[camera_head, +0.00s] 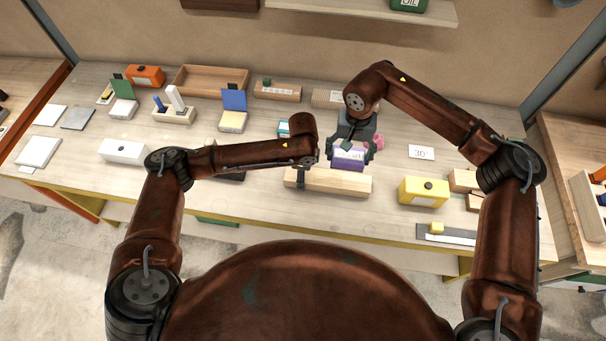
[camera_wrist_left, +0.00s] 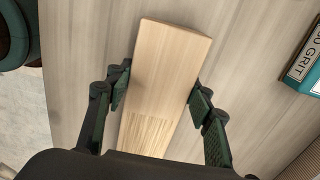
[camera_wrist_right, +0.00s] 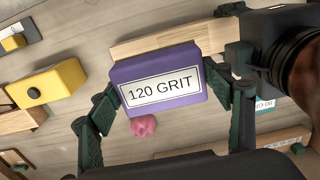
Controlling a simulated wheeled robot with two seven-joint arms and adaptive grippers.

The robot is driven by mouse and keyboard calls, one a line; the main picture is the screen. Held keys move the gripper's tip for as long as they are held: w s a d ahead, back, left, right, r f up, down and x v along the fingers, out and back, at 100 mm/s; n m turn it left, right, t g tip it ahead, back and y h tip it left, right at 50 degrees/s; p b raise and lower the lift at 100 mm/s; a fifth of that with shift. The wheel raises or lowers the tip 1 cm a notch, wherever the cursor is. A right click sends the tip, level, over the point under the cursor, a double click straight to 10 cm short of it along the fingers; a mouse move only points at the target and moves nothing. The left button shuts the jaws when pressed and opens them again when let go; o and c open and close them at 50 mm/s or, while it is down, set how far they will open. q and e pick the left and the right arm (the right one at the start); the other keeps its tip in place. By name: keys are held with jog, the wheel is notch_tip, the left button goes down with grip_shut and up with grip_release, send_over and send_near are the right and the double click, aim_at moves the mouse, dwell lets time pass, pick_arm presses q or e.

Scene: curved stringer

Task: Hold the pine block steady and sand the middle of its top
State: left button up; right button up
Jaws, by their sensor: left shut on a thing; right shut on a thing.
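The pine block (camera_head: 335,182) lies long side across the bench near its front. My left gripper (camera_head: 302,178) is shut on it towards its left end; in the left wrist view the fingers (camera_wrist_left: 160,98) straddle the pale wood (camera_wrist_left: 172,55). A rougher, streaked patch (camera_wrist_left: 146,134) shows on its top there. My right gripper (camera_head: 352,150) is shut on a purple sanding block (camera_head: 348,160) labelled 120 GRIT, seen large in the right wrist view (camera_wrist_right: 158,92). The purple block is at the pine block's far side or above it; I cannot tell whether they touch.
A yellow block (camera_head: 423,191) stands to the right, with small wood pieces (camera_head: 463,181) beyond it. A pink lump (camera_head: 377,141) lies behind the right gripper. A teal GRIT block (camera_head: 283,128) stands behind the left gripper. A white block (camera_head: 122,151) stands left.

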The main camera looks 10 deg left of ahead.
pick_arm(q)
jog(key=shift+f, duration=0.45)
dwell(0.5)
jog(key=o, duration=1.6)
jog(key=shift+c, duration=0.7)
jog(key=c, duration=1)
jog(key=shift+o, duration=0.2)
